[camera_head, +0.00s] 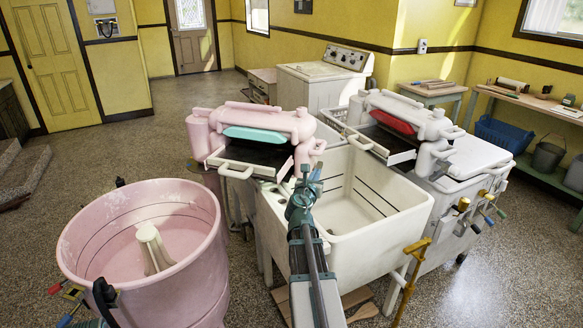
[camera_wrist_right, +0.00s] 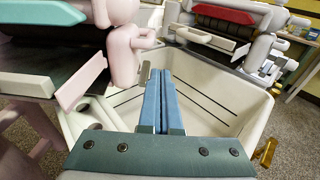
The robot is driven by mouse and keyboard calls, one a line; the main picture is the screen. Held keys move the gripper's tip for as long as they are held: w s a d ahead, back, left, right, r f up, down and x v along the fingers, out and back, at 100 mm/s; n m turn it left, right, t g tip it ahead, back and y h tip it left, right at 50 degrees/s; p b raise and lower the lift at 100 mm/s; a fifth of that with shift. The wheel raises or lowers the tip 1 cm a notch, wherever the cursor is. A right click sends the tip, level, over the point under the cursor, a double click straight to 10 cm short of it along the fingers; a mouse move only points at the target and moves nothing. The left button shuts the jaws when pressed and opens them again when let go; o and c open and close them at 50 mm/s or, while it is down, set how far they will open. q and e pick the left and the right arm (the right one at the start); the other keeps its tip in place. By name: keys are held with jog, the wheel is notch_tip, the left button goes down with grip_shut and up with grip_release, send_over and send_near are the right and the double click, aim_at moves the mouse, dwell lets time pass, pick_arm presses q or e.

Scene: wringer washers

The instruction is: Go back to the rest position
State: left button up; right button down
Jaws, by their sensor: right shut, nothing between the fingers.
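My right gripper (camera_head: 306,178) reaches forward over the near rim of the white tub (camera_head: 392,170) in the head view. Its blue fingers (camera_wrist_right: 163,100) lie side by side, shut and empty, in the right wrist view. The tub's interior shows behind them.
A pink washer tub (camera_head: 150,235) with a pale agitator stands open at left. A gold tap-like lever (camera_head: 412,265) is at the tub's right. Speckled floor (camera_head: 140,125) is clear at back left.

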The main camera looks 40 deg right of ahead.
jog(key=w+a+f+m+g+y+p, duration=0.1)
jog(key=a+f+m+y+p, duration=0.3)
jog(key=a, duration=0.7)
jog(key=w+a+f+m+g+y+b, duration=0.15)
jog(key=a+m, duration=0.35)
jog(key=a, duration=0.7)
jog(key=w+a+f+m+g+y+p, duration=0.1)
jog(key=a+f+m+y+p, duration=0.3)
jog(key=a, duration=0.7)
pick_arm(q)
notch_tip(320, 180, up, 8)
jog(key=p, duration=0.1)
jog(key=shift+p, duration=0.3)
pick_arm(e)
jog(key=s+a+m+g+y, duration=0.1)
jog(key=s+a+m, duration=0.1)
jog(key=s+a, duration=0.3)
jog(key=s+a+f+m+g+y, duration=0.1)
jog(key=s+a, duration=0.4)
jog(key=a, duration=0.8)
jog(key=s+a+f+m+g+y, duration=0.1)
jog(key=s+a+m+g+y, duration=0.1)
jog(key=a, duration=0.7)
jog(key=s+m+g, duration=0.1)
jog(key=s+m, duration=0.1)
jog(key=s, duration=0.1)
jog(key=shift+s+a, duration=0.25)
jog(key=shift+s, duration=0.05)
pick_arm(q)
jog(key=shift+c, duration=0.2)
